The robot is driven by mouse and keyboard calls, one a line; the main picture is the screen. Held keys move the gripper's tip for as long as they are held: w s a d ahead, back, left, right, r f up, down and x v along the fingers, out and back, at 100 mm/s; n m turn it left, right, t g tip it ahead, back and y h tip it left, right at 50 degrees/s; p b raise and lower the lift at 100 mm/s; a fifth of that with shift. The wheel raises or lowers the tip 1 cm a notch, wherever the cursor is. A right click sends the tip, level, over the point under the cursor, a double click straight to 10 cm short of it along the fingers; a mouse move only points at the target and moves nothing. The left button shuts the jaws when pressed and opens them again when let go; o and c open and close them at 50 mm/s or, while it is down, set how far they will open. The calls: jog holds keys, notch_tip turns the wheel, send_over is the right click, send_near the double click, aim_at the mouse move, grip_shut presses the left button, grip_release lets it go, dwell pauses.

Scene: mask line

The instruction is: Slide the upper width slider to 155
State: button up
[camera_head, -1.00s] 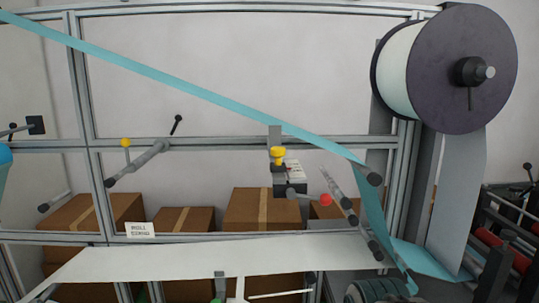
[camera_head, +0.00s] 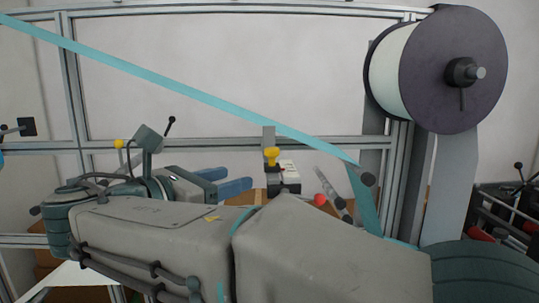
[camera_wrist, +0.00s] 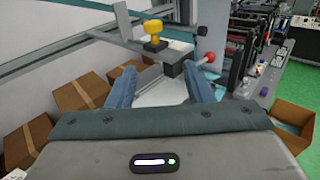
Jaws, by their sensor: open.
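The upper width slider (camera_head: 288,176) is a dark block with a pale top, a yellow knob (camera_head: 271,156) and a lever with a red ball (camera_head: 319,199). It hangs at the middle rail, and its scale is too small to read. My gripper (camera_head: 236,179) has blue fingers and is open and empty, a little left of the slider. In the wrist view, the slider block (camera_wrist: 178,52) and yellow knob (camera_wrist: 154,36) show ahead, beyond the gap between my fingers (camera_wrist: 162,73). The red ball (camera_wrist: 207,58) is ahead of the right finger. I see no contact.
A blue web (camera_head: 190,90) runs down from upper left to a roller beside the large roll (camera_head: 452,68). Metal rails (camera_head: 320,142) frame the area. Cardboard boxes (camera_wrist: 78,98) lie below to the left, with another open box (camera_wrist: 292,126) at right.

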aim_at(267, 155)
jog(key=shift+t, duration=0.4)
jog(key=p+x, duration=0.1)
jog(key=x, duration=0.3)
jog(key=r+p+x, duration=0.1)
jog(key=x, duration=0.3)
jog(key=p+x, duration=0.1)
jog(key=x, duration=0.3)
jog(key=shift+w+r, duration=0.3)
jog(key=shift+w, duration=0.05)
jog(key=shift+c, duration=0.4)
grip_shut()
